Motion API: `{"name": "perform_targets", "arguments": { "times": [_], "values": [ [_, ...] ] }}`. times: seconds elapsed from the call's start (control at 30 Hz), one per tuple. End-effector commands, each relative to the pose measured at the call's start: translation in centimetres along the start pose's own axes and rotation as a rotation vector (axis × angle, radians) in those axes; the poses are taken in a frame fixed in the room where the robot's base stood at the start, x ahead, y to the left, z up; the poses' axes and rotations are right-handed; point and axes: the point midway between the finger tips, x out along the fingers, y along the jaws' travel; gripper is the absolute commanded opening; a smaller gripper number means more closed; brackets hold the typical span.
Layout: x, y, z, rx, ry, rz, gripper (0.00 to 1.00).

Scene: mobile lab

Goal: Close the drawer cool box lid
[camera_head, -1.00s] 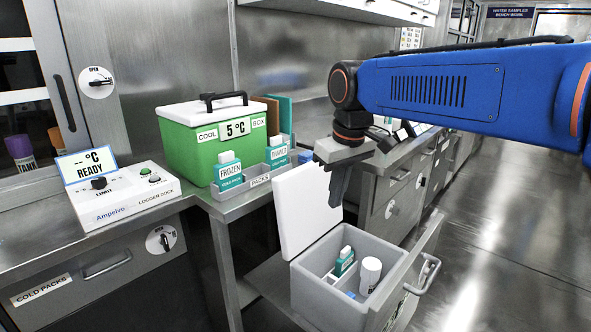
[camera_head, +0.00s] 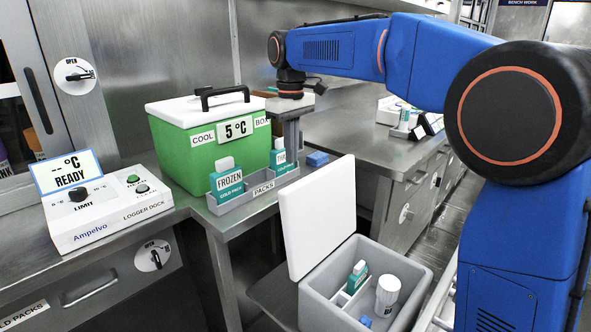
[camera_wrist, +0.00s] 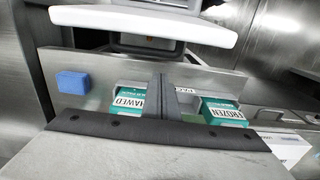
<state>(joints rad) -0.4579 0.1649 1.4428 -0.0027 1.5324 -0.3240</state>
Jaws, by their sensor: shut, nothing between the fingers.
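The drawer cool box (camera_head: 322,302) is a grey box in the pulled-out drawer at the lower right of the head view. Its white lid (camera_head: 318,215) stands open, nearly upright, along the box's far left side. The lid's edge (camera_wrist: 145,25) crosses the top of the wrist view. My gripper (camera_head: 291,142) is over the bench behind the lid, beside the cold pack rack and apart from the lid. In the wrist view its fingers (camera_wrist: 157,95) are together and empty, pointing down.
A green cool box (camera_head: 185,155) stands on the bench. The rack (camera_head: 226,204) holds a FROZEN pack (camera_head: 228,183) and a THAWED pack (camera_wrist: 128,100). A blue block (camera_head: 317,158) lies nearby. The logger dock (camera_head: 110,220) is at left.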

Motion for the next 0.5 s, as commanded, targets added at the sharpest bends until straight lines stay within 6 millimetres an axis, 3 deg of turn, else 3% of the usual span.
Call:
{"name": "perform_targets", "arguments": {
  "times": [0.5],
  "values": [
    [7.6,0.0,0.1,0.001,-0.002,-0.001,0.0]
  ]
}}
